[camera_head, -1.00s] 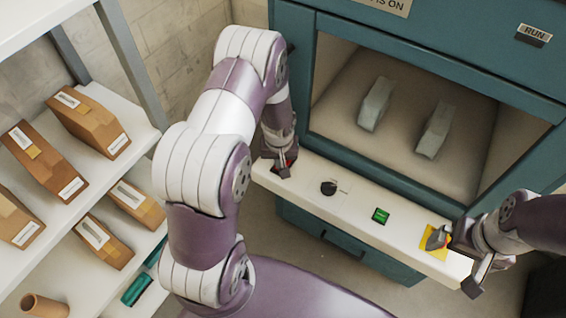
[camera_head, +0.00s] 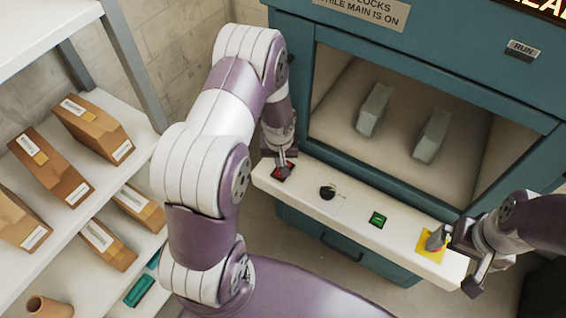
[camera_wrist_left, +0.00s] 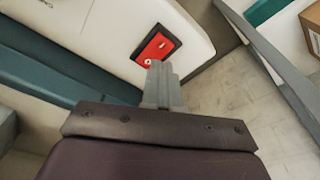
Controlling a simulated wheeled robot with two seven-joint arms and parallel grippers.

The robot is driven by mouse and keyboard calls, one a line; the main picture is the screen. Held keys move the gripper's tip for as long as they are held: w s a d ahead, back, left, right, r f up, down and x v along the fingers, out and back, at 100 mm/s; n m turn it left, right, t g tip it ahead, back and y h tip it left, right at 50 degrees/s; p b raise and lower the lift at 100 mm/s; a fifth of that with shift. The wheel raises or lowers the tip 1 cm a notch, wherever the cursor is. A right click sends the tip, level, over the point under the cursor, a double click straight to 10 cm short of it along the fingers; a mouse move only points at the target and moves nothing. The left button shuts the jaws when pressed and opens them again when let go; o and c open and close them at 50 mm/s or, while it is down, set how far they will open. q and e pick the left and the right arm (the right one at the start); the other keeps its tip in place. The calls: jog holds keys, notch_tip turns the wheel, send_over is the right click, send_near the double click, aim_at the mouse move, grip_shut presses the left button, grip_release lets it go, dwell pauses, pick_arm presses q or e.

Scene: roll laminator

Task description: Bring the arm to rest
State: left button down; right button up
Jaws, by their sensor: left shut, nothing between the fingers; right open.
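My left gripper (camera_head: 283,168) is at the left end of the machine's white control panel, next to a red rocker switch (camera_head: 284,174). In the left wrist view its fingers (camera_wrist_left: 160,82) are closed together and empty, with the red switch (camera_wrist_left: 156,46) just beyond their tips. I cannot tell whether the tips touch it. My right gripper (camera_head: 455,258) is open at the right end of the panel. Its fingers are around or beside a red-and-grey knob (camera_head: 436,240) on a yellow plate (camera_head: 428,246); which of these I cannot tell.
The teal laminator (camera_head: 440,70) has a window with two grey blocks (camera_head: 374,108) inside. A black dial (camera_head: 327,192) and a green button (camera_head: 377,219) sit mid-panel. A white shelf (camera_head: 100,95) with several brown boxes stands on the left, close to my left arm.

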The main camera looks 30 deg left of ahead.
pick_arm(q)
notch_tip(320, 180, up, 3)
jog(key=shift+p, duration=0.9)
